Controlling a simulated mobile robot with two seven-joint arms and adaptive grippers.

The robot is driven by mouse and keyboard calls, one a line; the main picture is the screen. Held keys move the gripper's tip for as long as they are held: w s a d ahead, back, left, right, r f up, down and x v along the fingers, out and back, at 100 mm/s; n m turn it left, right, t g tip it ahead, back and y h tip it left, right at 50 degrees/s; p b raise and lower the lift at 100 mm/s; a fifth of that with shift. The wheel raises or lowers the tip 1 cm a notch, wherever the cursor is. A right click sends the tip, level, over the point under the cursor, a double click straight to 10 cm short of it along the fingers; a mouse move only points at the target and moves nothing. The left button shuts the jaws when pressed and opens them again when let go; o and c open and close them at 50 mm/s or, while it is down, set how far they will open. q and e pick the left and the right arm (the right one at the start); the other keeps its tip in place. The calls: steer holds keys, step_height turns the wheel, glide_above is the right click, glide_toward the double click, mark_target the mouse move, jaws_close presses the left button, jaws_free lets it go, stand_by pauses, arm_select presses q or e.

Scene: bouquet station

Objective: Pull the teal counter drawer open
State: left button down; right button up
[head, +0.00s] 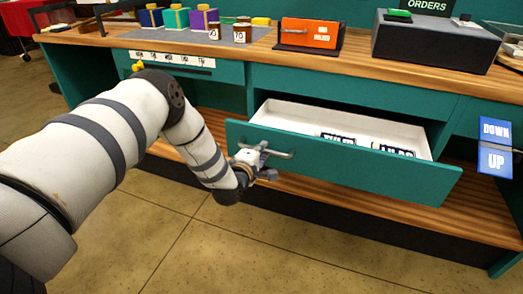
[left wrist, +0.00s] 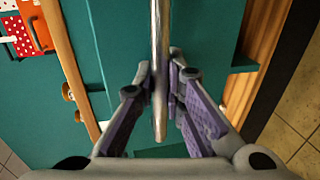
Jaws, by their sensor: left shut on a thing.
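The teal counter drawer (head: 350,165) stands pulled out from the counter in the head view, with its white interior (head: 345,122) showing. Its metal bar handle (head: 277,146) is on the front, towards the left end. My left gripper (head: 262,160) is at that handle and shut on it. In the left wrist view the handle (left wrist: 159,70) runs between the two fingers of the gripper (left wrist: 160,95), and the teal drawer front (left wrist: 115,40) lies behind. Dark lettered items (head: 338,138) lie in the drawer. My right gripper is not in view.
The wooden counter top (head: 350,60) carries coloured boxes (head: 176,18), small jars (head: 239,33), an orange box (head: 309,33) and a dark orders stand (head: 436,40). A blue up/down sign (head: 495,145) is at the right. The floor (head: 250,245) in front is clear.

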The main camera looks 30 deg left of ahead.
arm_select(q)
steer(key=c, duration=1.9)
jaws_free()
steer(key=shift+c, duration=0.2)
steer(key=v, duration=1.2)
